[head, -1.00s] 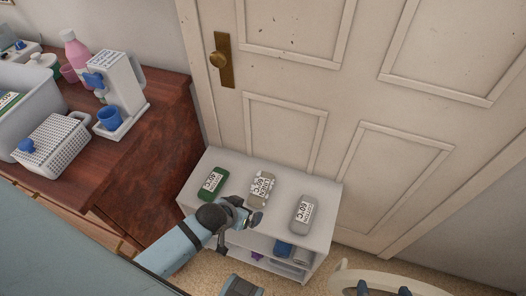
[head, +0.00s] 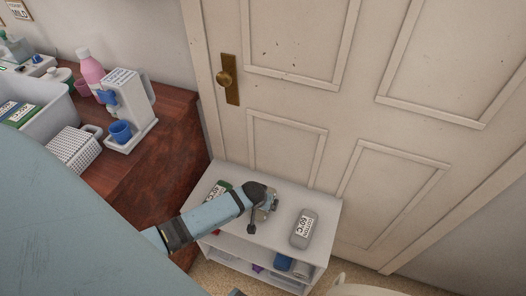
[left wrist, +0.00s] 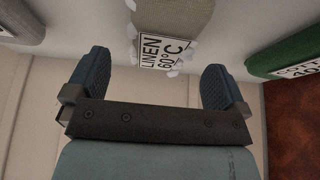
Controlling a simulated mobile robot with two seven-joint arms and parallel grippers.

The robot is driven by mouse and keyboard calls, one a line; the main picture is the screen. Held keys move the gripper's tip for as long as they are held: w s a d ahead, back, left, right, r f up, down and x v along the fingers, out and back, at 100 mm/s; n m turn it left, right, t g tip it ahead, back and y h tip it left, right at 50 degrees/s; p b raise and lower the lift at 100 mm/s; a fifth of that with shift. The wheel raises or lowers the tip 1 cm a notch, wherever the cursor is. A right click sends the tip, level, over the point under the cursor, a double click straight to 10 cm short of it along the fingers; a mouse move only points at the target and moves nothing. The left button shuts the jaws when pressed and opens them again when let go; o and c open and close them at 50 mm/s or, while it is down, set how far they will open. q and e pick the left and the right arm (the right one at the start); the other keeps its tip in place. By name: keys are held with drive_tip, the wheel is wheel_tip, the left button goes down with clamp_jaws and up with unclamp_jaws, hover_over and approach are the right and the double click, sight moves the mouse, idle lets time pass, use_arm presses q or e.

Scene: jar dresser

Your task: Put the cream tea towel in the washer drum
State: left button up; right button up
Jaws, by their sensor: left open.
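My left gripper (head: 268,207) is over the top of the white shelf unit, in front of the middle labelled block. In the left wrist view the gripper (left wrist: 152,75) is open and empty. The beige block (left wrist: 172,18) with a "LINEN 60°C" label lies just beyond and between its fingertips, apart from them. In the head view my gripper mostly hides this block. I cannot make out a cream tea towel or a washer drum in these frames. My right gripper is not in view.
A green labelled block (head: 219,189) and a grey one (head: 303,229) flank the middle block on the white shelf unit (head: 270,235). Folded cloths (head: 283,262) lie on its lower shelf. A wooden dresser (head: 172,125) stands left, bearing a white dispenser (head: 130,100). A panelled door is behind.

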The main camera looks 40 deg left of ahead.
use_arm(q)
drive_tip(key=x, duration=0.4)
drive_tip(key=shift+f+b, duration=0.25)
drive_tip(key=shift+b, duration=0.1)
drive_tip(key=shift+c, duration=0.5)
drive_tip(key=c, duration=0.8)
drive_tip(key=shift+r, duration=0.1)
drive_tip(key=shift+c, duration=0.2)
